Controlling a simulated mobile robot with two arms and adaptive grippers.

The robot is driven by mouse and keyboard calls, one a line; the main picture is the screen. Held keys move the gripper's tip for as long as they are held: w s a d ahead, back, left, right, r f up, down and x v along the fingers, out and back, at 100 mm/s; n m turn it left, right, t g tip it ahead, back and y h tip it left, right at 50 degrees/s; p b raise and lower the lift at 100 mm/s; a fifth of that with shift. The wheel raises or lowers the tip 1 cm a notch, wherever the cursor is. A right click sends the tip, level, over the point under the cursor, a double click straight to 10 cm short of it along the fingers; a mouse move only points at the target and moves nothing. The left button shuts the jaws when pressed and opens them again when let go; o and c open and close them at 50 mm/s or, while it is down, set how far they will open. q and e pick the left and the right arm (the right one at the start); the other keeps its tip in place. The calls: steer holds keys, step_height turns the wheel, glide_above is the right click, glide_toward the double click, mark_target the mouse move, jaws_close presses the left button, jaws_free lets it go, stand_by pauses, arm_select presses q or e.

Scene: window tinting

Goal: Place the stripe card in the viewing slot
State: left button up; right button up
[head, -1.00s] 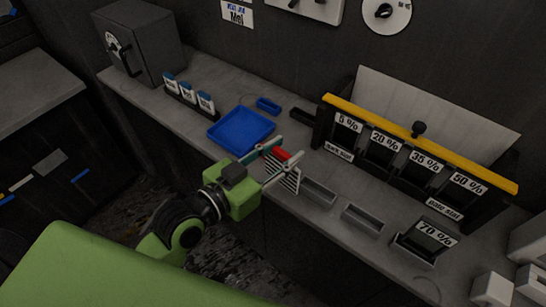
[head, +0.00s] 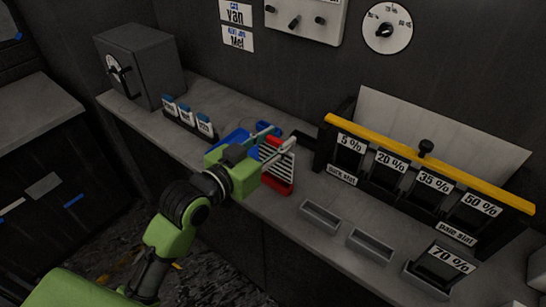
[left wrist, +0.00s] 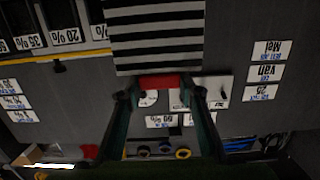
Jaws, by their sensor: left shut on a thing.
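The stripe card (head: 281,163), black and white striped, is held by my left gripper (head: 274,151) above the counter, right of the blue tray. In the left wrist view, the striped face of the card (left wrist: 155,38) stands beyond the fingertips (left wrist: 160,92), which are shut on its red grip (left wrist: 160,82). In the head view a red piece (head: 277,185) shows below the stripes; I cannot tell whether it belongs to the card. A rack (head: 420,175) with a yellow top bar has labels that seem to read dark slot and pale slot. I cannot tell which opening is the viewing slot.
A blue tray (head: 229,137) is partly hidden by my left gripper. Two empty grey trays (head: 321,215) (head: 370,245) lie before the rack, with a 70 % holder (head: 443,261) to their right. A grey safe (head: 142,65) stands at the left.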

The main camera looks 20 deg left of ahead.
mark_target(266, 156)
arm_select(q)
steer(key=w+f, duration=0.1)
steer(key=w+a+f, duration=0.1)
steer(key=f, duration=0.1)
steer(key=w+f, duration=0.1)
steer(key=f, duration=0.1)
steer(key=shift+w+a+f, duration=0.25)
steer(key=shift+w+a, duration=0.1)
steer(key=shift+w, duration=0.05)
step_height(266, 156, down, 2)
steer(key=shift+w+a+f+p, duration=0.1)
steer(key=shift+f+p, duration=0.05)
steer(key=shift+p, duration=0.2)
steer(key=shift+f, duration=0.5)
steer(key=shift+f, duration=0.1)
steer(key=o, duration=1)
